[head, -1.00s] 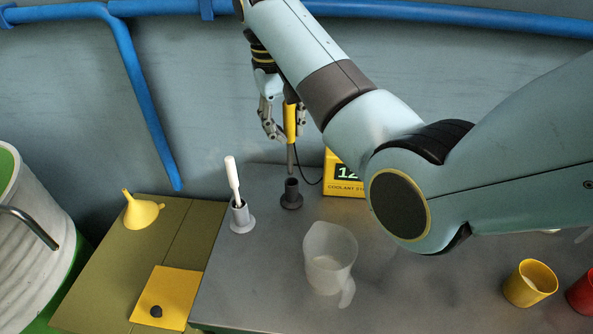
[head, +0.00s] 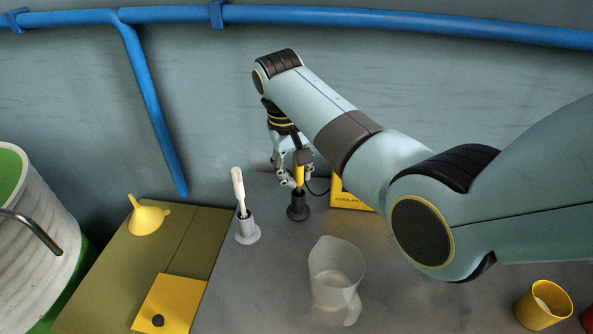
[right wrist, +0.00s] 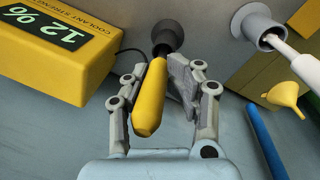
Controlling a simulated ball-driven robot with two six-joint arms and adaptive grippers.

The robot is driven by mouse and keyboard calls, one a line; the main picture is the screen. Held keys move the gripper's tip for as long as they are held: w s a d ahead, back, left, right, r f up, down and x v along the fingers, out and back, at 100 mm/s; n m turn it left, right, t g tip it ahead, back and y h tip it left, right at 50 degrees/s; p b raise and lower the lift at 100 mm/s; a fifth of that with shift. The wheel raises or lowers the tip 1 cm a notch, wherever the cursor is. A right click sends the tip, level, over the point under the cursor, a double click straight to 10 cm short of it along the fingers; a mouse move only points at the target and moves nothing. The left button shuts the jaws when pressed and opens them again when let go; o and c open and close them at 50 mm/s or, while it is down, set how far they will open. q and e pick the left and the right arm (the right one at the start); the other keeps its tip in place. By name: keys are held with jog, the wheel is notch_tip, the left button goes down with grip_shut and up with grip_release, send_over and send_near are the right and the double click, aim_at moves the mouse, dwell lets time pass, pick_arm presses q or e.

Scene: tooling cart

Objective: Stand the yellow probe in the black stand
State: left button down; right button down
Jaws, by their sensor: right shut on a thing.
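The yellow probe (head: 299,172) is upright, with my right gripper (head: 293,181) around its handle. In the right wrist view my right gripper (right wrist: 152,92) is shut on the yellow probe (right wrist: 150,100). The black stand (head: 298,207) is on the grey cart top directly below the probe. In the right wrist view the probe's dark lower end meets the mouth of the black stand (right wrist: 169,33) and appears to be inside it; how deep is hidden. My left gripper is not in view.
A grey stand (head: 247,230) holding a white-handled tool (head: 238,185) is left of the black stand. The yellow coolant meter (head: 350,198) is close on the right, with a black cable. A clear jug (head: 335,275) stands in front. A yellow funnel (head: 146,217) lies left.

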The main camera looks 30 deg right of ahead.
jog(key=shift+f, duration=0.1)
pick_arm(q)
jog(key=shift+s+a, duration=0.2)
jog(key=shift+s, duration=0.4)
pick_arm(e)
jog(key=c, duration=1)
grip_release()
jog(key=shift+o, duration=0.2)
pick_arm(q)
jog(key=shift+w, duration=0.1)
pick_arm(e)
notch_tip(320, 180, up, 12)
jog(key=a, duration=0.1)
jog(key=shift+w+a, duration=0.15)
jog(key=shift+a, duration=0.15)
